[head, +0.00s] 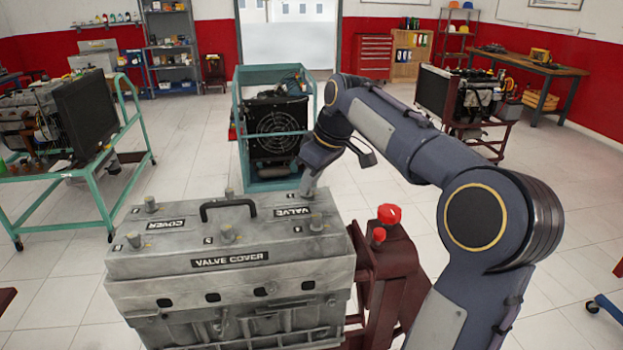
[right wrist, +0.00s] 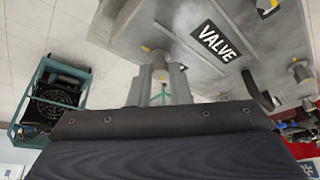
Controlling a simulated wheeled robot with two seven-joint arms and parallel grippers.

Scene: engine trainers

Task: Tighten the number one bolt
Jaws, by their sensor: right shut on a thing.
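The grey valve cover (head: 190,258) sits on top of an engine block, with a black handle (head: 228,206) and several upright bolts along its top. My right gripper (head: 309,188) reaches down to the cover's far right corner and is shut on a bolt there. In the right wrist view, the two fingers (right wrist: 160,88) stand on either side of this bolt (right wrist: 159,62), which they partly hide. Another bolt (head: 316,222) stands at the near right corner. My left gripper is not in view.
A dark red stand with red caps (head: 389,214) is right of the engine, close to my right arm. A teal-framed radiator cart (head: 275,130) stands behind. Another engine on a green cart (head: 110,150) is at left. The floor between the carts is clear.

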